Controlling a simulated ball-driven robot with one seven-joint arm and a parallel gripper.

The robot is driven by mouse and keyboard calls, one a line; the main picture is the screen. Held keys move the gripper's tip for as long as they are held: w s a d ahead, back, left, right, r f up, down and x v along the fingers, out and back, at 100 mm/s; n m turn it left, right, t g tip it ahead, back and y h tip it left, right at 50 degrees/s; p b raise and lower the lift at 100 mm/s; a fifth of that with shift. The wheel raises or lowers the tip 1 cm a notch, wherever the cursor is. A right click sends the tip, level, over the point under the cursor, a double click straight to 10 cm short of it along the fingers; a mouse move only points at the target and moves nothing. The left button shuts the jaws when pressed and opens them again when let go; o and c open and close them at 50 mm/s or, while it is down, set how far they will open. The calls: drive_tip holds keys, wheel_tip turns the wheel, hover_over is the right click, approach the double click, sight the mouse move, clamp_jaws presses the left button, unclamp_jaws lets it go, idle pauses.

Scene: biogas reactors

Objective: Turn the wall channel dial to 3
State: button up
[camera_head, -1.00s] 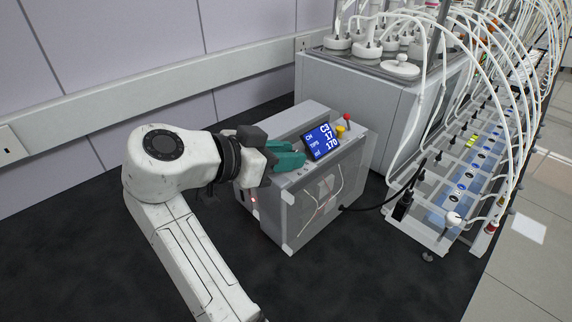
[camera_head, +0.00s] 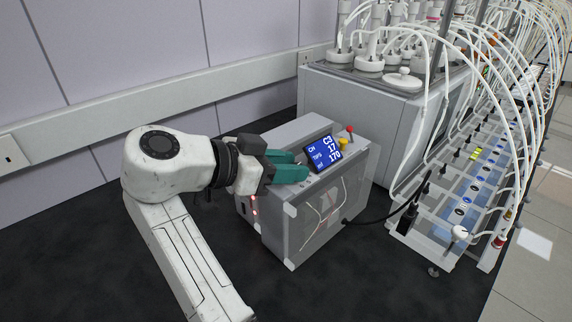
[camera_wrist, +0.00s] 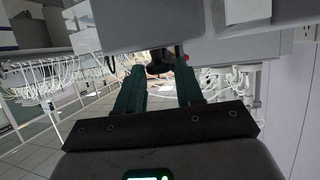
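The display (camera_head: 324,152) on top of the grey box (camera_head: 330,200) reads CH C3, TIPS 17 and ml 170. My gripper (camera_head: 299,166) reaches over the box's top just left of the display, its two teal fingers apart. In the wrist view my gripper (camera_wrist: 160,70) also shows its fingers spread, with a small dark piece (camera_wrist: 158,62) just beyond and between the tips. I cannot tell whether this piece is the channel dial or whether the fingers touch it. No dial is clearly visible in the head view; the fingers cover that part of the box top.
A yellow knob (camera_head: 342,143) and a red-tipped lever (camera_head: 350,129) stand right of the display. A larger grey cabinet (camera_head: 360,108) with white vessels is behind. A rack (camera_head: 440,235) with many white tubes is at the right.

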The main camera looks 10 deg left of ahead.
drive_tip(key=v, duration=1)
drive_tip(key=shift+s+a+b, duration=0.2)
drive_tip(key=shift+a+b, duration=0.15)
drive_tip(key=shift+r, duration=0.15)
